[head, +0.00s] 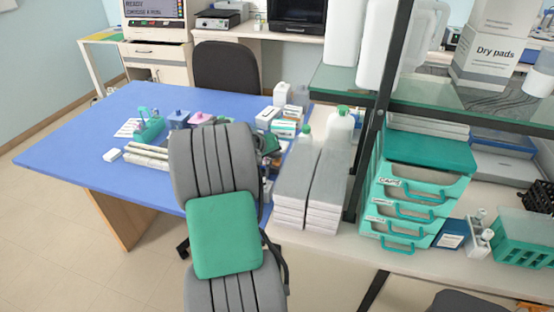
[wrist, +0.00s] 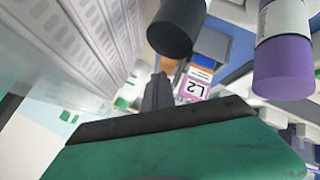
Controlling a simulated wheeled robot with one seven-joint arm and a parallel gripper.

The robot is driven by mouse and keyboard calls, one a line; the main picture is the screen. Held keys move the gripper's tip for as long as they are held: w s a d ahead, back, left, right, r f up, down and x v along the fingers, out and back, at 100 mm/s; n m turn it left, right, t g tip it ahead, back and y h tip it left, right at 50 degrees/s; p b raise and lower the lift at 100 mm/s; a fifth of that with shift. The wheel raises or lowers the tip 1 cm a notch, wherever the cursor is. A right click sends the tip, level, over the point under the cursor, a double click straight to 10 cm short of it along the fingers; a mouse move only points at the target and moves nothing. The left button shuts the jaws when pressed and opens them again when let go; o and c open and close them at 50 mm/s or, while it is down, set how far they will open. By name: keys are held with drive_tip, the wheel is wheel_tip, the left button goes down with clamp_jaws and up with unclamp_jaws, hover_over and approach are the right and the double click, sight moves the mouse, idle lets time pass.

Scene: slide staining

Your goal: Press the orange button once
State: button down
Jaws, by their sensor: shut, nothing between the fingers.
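I cannot make out an orange button in either view. In the wrist view, a small orange patch (wrist: 200,72) shows just above a pink-and-white label marked L2, but I cannot tell what it is. My gripper (wrist: 158,88) shows in the wrist view as narrow dark fingers beyond a green body. The fingers are together, with nothing between them, and point toward the labelled items. In the head view my grey and green arm reaches over the blue table (head: 75,150) and hides part of its right end, with the fingertips out of sight.
A dark cylinder (wrist: 175,28) and a purple-capped container (wrist: 283,65) are close in the wrist view. Stacked grey boxes (head: 312,185) and a teal drawer unit (head: 425,150) stand right of my arm, near a dark shelf post (head: 372,130). The table's left part is clear.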

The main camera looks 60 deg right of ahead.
sight(275, 161)
drive_tip(key=shift+f, duration=0.35)
idle(0.3)
drive_tip(key=shift+r+p, duration=0.55)
drive_tip(key=shift+r, duration=0.75)
wheel_tip(275, 161, up, 5)
drive_tip(key=p, duration=0.3)
